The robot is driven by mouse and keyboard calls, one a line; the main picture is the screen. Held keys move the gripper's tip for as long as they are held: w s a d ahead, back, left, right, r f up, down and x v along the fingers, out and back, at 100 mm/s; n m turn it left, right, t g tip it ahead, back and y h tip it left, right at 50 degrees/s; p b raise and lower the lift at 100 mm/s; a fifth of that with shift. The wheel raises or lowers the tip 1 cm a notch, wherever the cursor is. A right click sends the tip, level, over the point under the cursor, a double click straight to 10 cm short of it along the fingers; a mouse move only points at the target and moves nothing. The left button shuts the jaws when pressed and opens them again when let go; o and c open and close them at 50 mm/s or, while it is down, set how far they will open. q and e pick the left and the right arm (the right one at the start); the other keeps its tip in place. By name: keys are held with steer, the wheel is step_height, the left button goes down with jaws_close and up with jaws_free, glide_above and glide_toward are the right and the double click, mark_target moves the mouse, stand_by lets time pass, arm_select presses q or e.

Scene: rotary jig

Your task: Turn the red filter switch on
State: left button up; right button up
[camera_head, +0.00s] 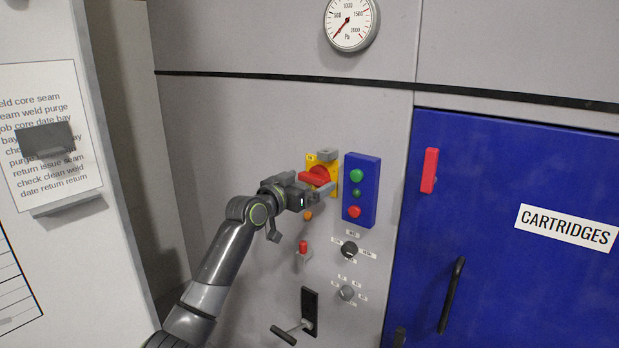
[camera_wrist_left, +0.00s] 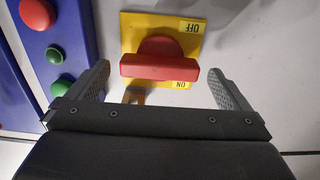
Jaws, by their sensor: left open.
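The red switch (camera_head: 316,176) is a rotary handle on a yellow plate (camera_head: 327,158) on the grey panel. In the left wrist view the red switch (camera_wrist_left: 160,66) lies as a horizontal bar across the yellow plate (camera_wrist_left: 137,24), with an OFF label above it and an ON label at its lower right. My left gripper (camera_head: 324,172) is open, with one finger beyond each end of the bar; a gap shows on both sides. The gripper partly hides the switch in the head view. My right gripper is not in view.
A blue button box (camera_head: 361,190) stands just right of the gripper. Below are an orange lamp (camera_head: 308,216), a red toggle (camera_head: 303,247), a black knob (camera_head: 349,249) and a lever (camera_head: 309,312). A blue door (camera_head: 500,270) is at right, a gauge (camera_head: 350,23) above.

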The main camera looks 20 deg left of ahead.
arm_select(q)
steer(key=shift+w+d, duration=0.2)
steer(key=shift+w, duration=0.35)
steer(key=c, duration=1)
